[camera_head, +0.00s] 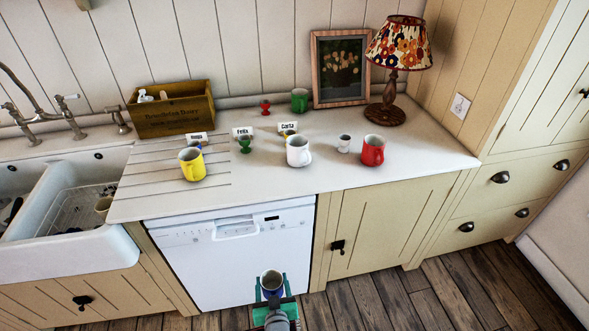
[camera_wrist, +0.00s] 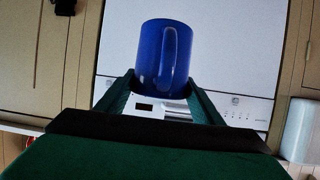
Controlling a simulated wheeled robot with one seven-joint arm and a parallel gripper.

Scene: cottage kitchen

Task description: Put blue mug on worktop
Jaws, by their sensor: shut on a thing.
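The blue mug (camera_head: 271,280) is held in my gripper (camera_head: 271,290), low in front of the white dishwasher. In the wrist view the blue mug (camera_wrist: 163,60) sits between the two green fingers of my gripper (camera_wrist: 162,95), which are shut on it. The mug's handle faces the wrist camera. The white worktop (camera_head: 330,176) runs above the dishwasher and the cream cupboards, higher and farther back than the mug. The mug is clear of the worktop.
The front right stretch is bare.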

